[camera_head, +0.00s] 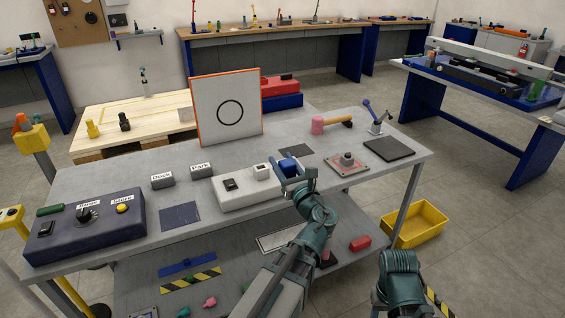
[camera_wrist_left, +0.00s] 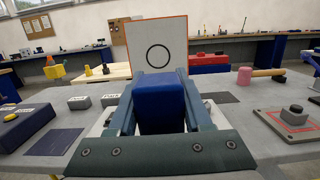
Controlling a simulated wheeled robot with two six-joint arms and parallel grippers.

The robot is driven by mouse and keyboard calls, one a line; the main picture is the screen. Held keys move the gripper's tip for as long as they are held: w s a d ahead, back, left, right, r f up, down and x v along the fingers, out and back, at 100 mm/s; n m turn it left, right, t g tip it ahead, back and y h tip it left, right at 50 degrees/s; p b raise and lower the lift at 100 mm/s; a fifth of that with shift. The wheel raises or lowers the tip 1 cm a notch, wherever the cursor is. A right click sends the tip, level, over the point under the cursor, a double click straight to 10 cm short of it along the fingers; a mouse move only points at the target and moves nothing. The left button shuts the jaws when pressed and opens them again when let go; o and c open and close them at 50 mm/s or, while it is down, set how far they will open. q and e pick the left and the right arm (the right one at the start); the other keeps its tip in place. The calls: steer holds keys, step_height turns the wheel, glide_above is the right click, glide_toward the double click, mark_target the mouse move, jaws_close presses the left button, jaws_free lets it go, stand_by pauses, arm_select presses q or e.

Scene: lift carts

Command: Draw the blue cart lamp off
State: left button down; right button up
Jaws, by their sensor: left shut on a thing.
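The blue cart lamp (camera_head: 288,166) is a blue block at the right end of a pale grey box (camera_head: 238,200) on the table. My left gripper (camera_head: 291,180) is shut on it. In the left wrist view the blue lamp (camera_wrist_left: 160,100) fills the space between the two fingers (camera_wrist_left: 160,112). The gripper hides its underside, so I cannot tell whether it touches the box. A black switch (camera_head: 230,184) and a white block (camera_head: 262,172) sit on the same box. My right arm shows at the lower right; its gripper is out of view.
A white panel with a black ring (camera_head: 226,90) stands behind the box. Dark mats (camera_head: 388,149), a grey block on a plate (camera_head: 347,162) and a pink-headed mallet (camera_head: 318,125) lie to the right. A dark blue control box (camera_head: 85,228) and grey labelled blocks (camera_head: 162,180) stand left.

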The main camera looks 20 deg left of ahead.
step_height(320, 180, up, 3)
steer(key=shift+f+p, duration=0.15)
steer(key=shift+p, duration=1)
